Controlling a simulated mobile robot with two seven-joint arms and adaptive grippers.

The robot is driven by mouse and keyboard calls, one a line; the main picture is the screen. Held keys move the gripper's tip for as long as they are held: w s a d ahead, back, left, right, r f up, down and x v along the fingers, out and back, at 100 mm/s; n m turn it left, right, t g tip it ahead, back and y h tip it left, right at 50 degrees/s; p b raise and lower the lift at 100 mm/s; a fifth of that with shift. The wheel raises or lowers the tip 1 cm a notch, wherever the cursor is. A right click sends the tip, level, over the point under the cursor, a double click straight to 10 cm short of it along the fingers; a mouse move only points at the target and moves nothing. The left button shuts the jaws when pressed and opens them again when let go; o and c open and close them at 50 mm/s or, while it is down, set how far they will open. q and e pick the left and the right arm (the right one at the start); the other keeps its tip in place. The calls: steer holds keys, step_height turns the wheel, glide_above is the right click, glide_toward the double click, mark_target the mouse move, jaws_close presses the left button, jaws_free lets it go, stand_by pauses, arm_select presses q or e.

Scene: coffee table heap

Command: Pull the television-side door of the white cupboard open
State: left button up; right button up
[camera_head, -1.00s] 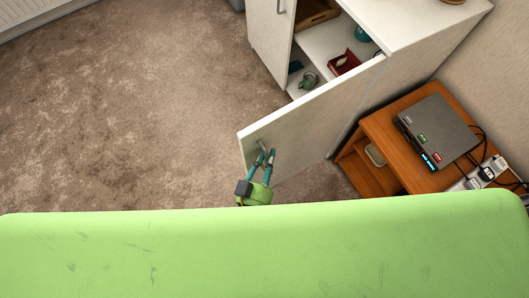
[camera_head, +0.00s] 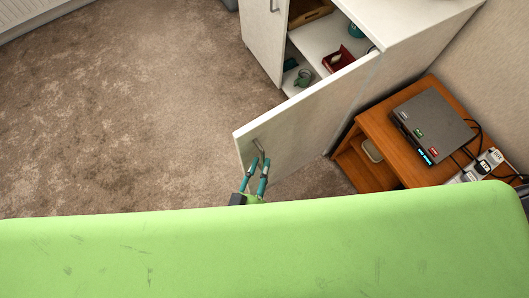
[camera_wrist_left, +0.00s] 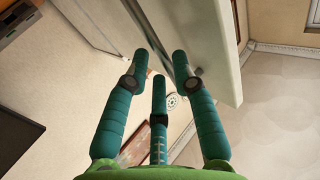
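The white cupboard (camera_head: 405,22) stands at the upper right. Its door (camera_head: 305,118) on the side of the wooden stand is swung wide open, and the shelves behind it show. A small metal handle (camera_head: 259,147) sits near the door's free edge. My left gripper (camera_head: 257,170) has its teal fingers spread apart just below the handle, with no clear grip on it. In the left wrist view, the fingers (camera_wrist_left: 160,62) are apart, with the door (camera_wrist_left: 215,45) just beyond them. Whether they touch the handle is unclear. My right gripper is not in view.
The other cupboard door (camera_head: 264,35) is at the left of the opening. A mug (camera_head: 303,78) and a red box (camera_head: 338,59) are inside. A wooden stand (camera_head: 385,130) with a grey box (camera_head: 432,122) and cables is right of the door. Carpet (camera_head: 130,110) at left is clear.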

arm_select(q)
steer(key=v, duration=0.8)
steer(key=shift+s, duration=0.35)
steer(key=shift+a, duration=0.15)
